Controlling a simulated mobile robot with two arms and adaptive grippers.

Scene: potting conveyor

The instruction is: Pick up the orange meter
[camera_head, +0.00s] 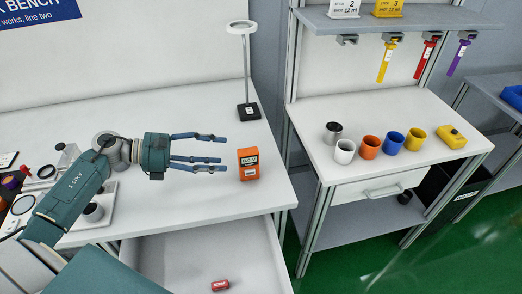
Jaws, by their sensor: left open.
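The orange meter (248,165) is a small upright box with a display on its upper front. It stands on the white bench (215,206) near its right edge. My left gripper (224,154) reaches in from the left with its blue fingers spread. The fingertips are just left of the meter, and nothing is between the fingers. I cannot tell whether a fingertip touches the meter. My right gripper is not in view.
A lamp (246,70) with a black base stands behind the meter. Below the bench front is an open drawer (180,258) holding a red item (220,286). Across a gap, a second table (370,107) holds several cups and a yellow device (451,137).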

